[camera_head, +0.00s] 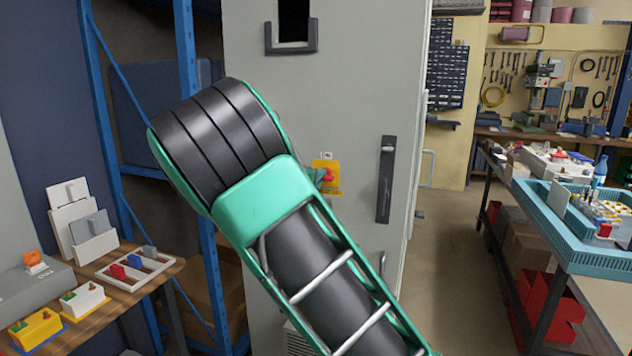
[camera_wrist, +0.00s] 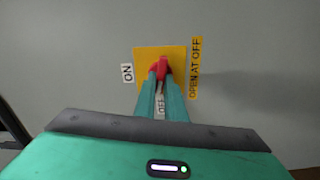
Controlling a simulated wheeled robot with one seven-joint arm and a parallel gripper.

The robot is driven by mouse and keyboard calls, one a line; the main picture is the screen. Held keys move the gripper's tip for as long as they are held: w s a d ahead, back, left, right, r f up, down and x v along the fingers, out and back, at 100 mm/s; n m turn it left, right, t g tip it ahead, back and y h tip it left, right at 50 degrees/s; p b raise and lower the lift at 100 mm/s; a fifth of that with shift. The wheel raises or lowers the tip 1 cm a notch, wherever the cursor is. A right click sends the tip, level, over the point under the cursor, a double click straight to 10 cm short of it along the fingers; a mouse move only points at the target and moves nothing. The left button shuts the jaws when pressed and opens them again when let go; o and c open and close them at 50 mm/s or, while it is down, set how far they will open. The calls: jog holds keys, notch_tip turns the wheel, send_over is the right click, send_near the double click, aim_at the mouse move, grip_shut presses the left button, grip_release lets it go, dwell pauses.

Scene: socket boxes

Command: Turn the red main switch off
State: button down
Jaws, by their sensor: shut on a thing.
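The red main switch (camera_wrist: 162,65) sits on a yellow plate (camera_wrist: 177,54) on the grey cabinet door. In the wrist view, labels around the plate read "ON" at the left and "OPEN AT OFF" at the right; a further label below is partly hidden by my fingers. My gripper (camera_wrist: 161,75) is shut on the red switch handle, its two teal fingers on either side of it. In the head view the switch (camera_head: 327,175) and its yellow plate (camera_head: 324,165) show just past my arm, which hides most of my gripper.
The grey cabinet (camera_head: 345,90) has a dark vertical door handle (camera_head: 386,180) right of the switch. A blue shelf rack (camera_head: 187,60) stands at the left, with a wooden table (camera_head: 130,290) of small boxes before it. A workbench with a blue tray (camera_head: 590,262) is at the right.

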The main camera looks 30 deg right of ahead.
jog(key=shift+w+a+f+n, duration=0.1)
jog(key=shift+a+n, duration=0.05)
jog(key=shift+n, duration=0.4)
jog(key=shift+w+a+f+n, duration=0.1)
jog(key=shift+n, duration=0.45)
jog(key=c, duration=1.8)
grip_release()
jog(key=shift+f, duration=0.1)
jog(key=shift+s+d, duration=0.1)
jog(key=v, duration=1)
jog(key=shift+s+a, duration=0.15)
jog(key=shift+a, duration=0.2)
